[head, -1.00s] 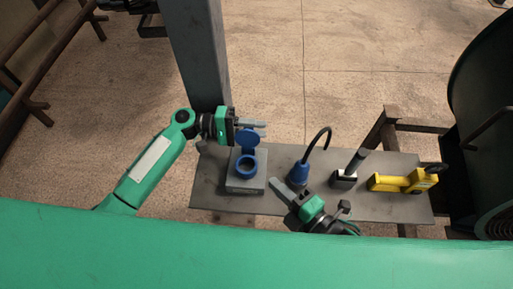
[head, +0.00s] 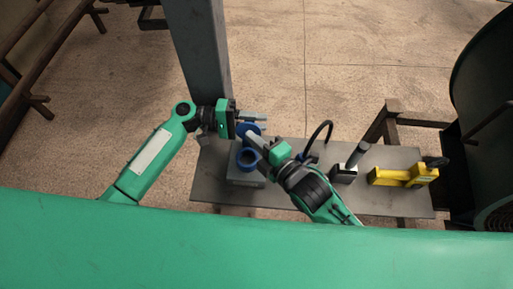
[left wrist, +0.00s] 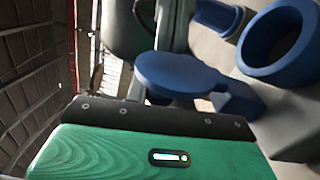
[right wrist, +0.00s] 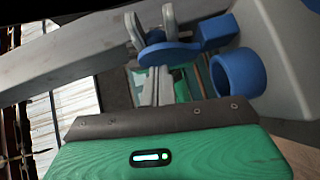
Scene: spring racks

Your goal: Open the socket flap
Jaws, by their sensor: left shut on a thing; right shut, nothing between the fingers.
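The socket is a grey box (head: 245,178) with a blue ring opening (head: 246,160) near the left end of the bench. Its round blue flap (head: 248,128) stands raised off the ring on the far side; it also shows in the left wrist view (left wrist: 180,75) and right wrist view (right wrist: 168,54). My left gripper (head: 254,117) is shut at the flap's far edge, the exact contact partly hidden. My right gripper (head: 257,139) is shut and empty, its fingertips close to the flap and ring; I cannot tell whether they touch.
A blue plug with a black cable (head: 322,133) is mostly hidden behind my right arm. A black-handled tool (head: 357,155) and a yellow tool (head: 402,177) lie to the right on the grey bench (head: 390,206). A grey post (head: 197,55) rises behind the bench's left end.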

